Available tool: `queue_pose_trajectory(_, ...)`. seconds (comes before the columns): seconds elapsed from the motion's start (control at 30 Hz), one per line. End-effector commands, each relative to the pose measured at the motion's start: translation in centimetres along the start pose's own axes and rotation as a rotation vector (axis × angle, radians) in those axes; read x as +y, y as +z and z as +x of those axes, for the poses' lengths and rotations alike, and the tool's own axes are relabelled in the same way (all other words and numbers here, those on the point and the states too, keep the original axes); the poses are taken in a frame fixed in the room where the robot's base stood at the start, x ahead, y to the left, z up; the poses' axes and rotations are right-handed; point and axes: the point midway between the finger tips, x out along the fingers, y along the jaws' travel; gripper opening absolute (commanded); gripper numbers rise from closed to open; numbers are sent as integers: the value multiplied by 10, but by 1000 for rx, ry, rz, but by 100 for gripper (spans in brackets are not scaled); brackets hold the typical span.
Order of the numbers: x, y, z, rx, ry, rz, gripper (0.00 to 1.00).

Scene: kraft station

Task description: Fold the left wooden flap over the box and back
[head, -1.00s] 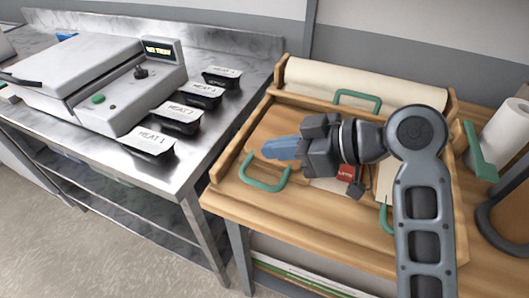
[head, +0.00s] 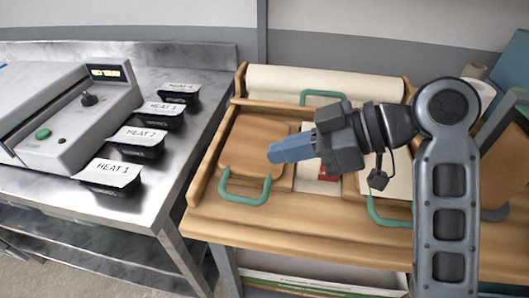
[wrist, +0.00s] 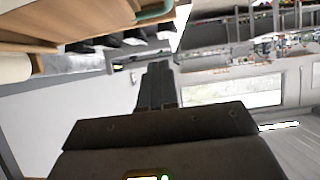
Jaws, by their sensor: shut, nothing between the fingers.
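The left wooden flap (head: 250,143) is a brown panel lying flat at the left of the wooden station, with a green handle (head: 245,194) at its front edge. My gripper (head: 272,153) has blue fingers, shut and empty, pointing left above the flap's right part. The box is mostly hidden behind my gripper; a red patch (head: 329,173) on pale paper (head: 308,180) shows below it. In the wrist view my shut fingers (wrist: 157,85) point away from a wooden edge with a green handle (wrist: 154,13) at the top left.
Other green handles stand at the back (head: 322,94) and front right (head: 388,213) of the station. A paper roll (head: 325,82) lies along the back. At left, a steel table (head: 150,205) holds a sealing machine (head: 60,125) and several black labelled trays (head: 110,176).

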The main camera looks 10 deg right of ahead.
Motion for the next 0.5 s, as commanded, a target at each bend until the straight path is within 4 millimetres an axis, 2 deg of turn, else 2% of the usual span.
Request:
queue_pose_trajectory(0.43,-1,-1,86,-2,-4,1,0)
queue_pose_trajectory(0.5,-1,9,93,-2,-2,5,0)
